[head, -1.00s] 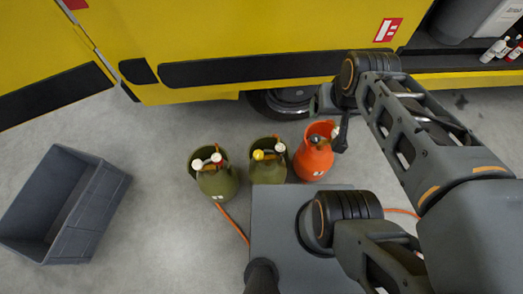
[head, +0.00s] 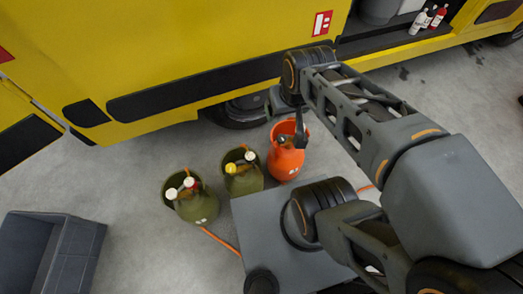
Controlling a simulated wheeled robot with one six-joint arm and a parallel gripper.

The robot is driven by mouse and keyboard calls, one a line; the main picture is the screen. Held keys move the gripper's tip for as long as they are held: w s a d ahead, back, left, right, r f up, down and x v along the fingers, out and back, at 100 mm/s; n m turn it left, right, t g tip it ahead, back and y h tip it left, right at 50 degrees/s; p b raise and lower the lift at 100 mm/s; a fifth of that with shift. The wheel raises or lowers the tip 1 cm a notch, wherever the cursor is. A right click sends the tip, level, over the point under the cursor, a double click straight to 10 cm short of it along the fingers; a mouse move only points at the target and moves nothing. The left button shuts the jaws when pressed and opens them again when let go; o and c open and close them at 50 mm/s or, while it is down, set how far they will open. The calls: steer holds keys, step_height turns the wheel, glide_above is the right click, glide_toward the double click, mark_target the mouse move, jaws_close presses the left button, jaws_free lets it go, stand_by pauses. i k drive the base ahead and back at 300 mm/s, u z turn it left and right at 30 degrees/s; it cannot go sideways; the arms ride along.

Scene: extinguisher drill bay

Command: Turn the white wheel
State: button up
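Three gas cylinders stand on the floor in the head view: a left green one (head: 196,207), a middle green one (head: 246,183) and an orange one (head: 286,163). The left green one has a white round top (head: 172,193) and a second pale, reddish top (head: 189,182). The middle one has a yellow round top (head: 231,168) and a white one (head: 251,156). On the orange one a small dark top (head: 281,140) shows; the rest is partly behind my gripper (head: 301,138). My gripper points down at the orange cylinder's upper right; contact and finger gap are unclear.
A yellow vehicle (head: 180,60) stands behind the cylinders, with red and white bottles (head: 428,20) on its open shelf. A grey bin (head: 65,250) is at lower left. An orange hose (head: 219,240) lies on the floor.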

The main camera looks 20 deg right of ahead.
mark_target(171, 194)
steer(key=u, duration=0.5)
steer(key=k, duration=1.2)
steer(key=u, duration=1.4)
steer(key=i, duration=1.4)
steer(key=z, duration=0.65)
